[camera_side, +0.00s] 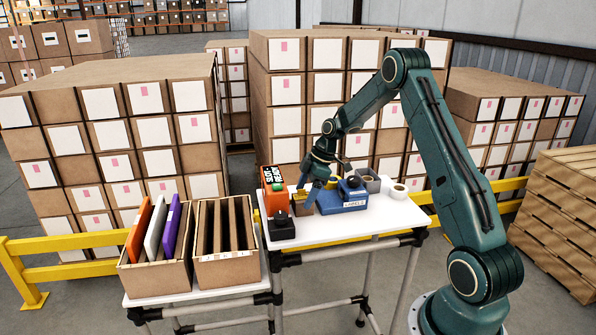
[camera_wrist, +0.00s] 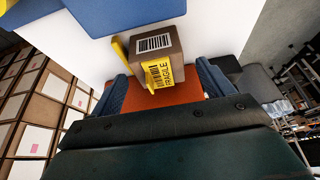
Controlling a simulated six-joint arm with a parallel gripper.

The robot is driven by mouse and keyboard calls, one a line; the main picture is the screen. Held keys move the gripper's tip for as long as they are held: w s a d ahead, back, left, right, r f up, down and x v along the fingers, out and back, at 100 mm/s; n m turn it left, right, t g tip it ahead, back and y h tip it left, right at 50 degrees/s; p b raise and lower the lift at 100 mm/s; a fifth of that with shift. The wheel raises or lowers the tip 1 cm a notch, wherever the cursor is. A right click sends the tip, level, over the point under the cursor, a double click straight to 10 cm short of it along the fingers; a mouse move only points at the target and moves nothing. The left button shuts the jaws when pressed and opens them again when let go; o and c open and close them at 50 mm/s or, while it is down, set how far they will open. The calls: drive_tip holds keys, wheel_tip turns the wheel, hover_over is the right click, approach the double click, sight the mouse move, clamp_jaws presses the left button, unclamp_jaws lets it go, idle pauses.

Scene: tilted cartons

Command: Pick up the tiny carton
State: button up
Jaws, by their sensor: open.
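The tiny carton (camera_wrist: 172,46) is brown, with a white barcode label and a yellow FRAGILE label, and shows clearly in the wrist view. It sits tilted on the white table, with yellow pieces (camera_wrist: 118,50) beside it. In the side view the carton (camera_side: 302,209) is small and partly hidden by my gripper (camera_side: 309,186), which hangs just above it. In the wrist view my gripper (camera_wrist: 165,80) is open. Its blue fingers stand to the left and right below the carton in the picture, with nothing visible held between them.
An orange box (camera_side: 273,179) and a black button device (camera_side: 281,227) stand left of the carton; a blue bin (camera_side: 340,203) stands right. White rolls (camera_side: 399,191) lie farther right. The table's front part is clear.

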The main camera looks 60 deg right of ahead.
drive_tip(key=shift+w+a+f, duration=0.1)
drive_tip(key=shift+w+f, duration=0.05)
drive_tip(key=shift+f, duration=0.3)
drive_tip(key=c, duration=1)
